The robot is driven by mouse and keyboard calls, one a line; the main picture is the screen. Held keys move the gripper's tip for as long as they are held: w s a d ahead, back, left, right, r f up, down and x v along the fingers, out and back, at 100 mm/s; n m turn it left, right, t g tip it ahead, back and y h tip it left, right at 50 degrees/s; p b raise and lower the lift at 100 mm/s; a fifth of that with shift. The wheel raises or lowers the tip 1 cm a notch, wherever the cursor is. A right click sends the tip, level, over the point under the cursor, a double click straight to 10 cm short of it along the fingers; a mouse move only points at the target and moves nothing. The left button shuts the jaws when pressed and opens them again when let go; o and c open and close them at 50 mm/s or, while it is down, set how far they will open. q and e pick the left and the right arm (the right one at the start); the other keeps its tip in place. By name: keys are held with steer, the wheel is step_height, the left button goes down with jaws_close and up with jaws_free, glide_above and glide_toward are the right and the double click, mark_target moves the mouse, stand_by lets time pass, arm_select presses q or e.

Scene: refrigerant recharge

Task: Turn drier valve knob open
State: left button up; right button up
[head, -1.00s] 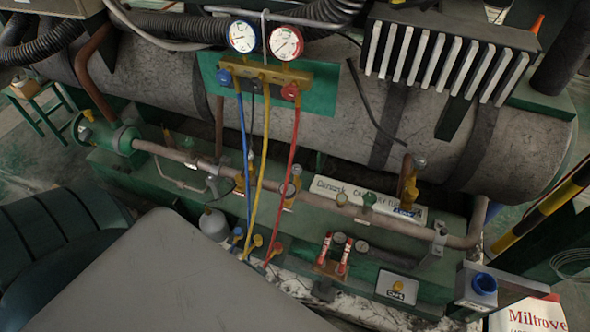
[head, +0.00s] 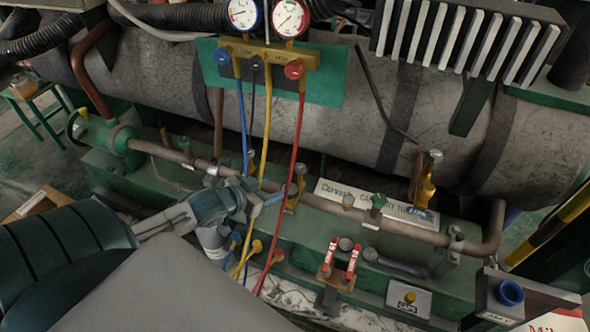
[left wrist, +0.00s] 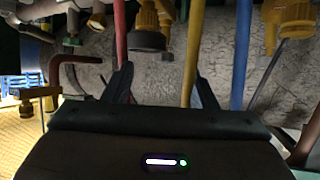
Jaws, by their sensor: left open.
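A brass valve with a dark round knob (head: 292,189) stands on the pipe behind the red hose in the head view; I cannot tell for sure that it is the drier valve. A dark round knob (left wrist: 147,40) on a brass stem shows between the red and yellow hoses in the left wrist view, beyond the finger gap. My left gripper (head: 272,196) is beside the hoses, just left of the brass valve. In the left wrist view its fingers (left wrist: 162,85) are apart, with the yellow hose crossing behind the gap. No contact with a knob is visible. My right gripper is not in view.
Blue (head: 242,110), yellow (head: 266,120) and red hoses (head: 299,125) hang from the gauge manifold (head: 265,52) close to the gripper. A long pipe (head: 400,230) runs across the green base.

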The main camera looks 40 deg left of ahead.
mark_target(298, 168)
arm_select(q)
steer(key=shift+t+h, duration=0.4)
steer(key=shift+t, duration=0.2)
steer(key=w+b, duration=0.1)
steer(key=w, duration=0.2)
steer(key=w+f+b, duration=0.1)
steer(key=w+b, duration=0.1)
steer(key=w, duration=0.1)
steer(key=w+b, duration=0.1)
steer(key=w, duration=0.3)
steer(key=shift+w+d+f, duration=0.1)
steer(key=shift+f, duration=0.15)
steer(key=shift+b+x, duration=0.35)
steer(key=shift+x, duration=0.5)
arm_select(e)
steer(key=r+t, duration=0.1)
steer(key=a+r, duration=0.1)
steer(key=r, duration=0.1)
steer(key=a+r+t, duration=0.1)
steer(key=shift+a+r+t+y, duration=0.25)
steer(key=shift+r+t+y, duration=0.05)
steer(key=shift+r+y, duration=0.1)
arm_select(q)
steer(key=c, duration=1)
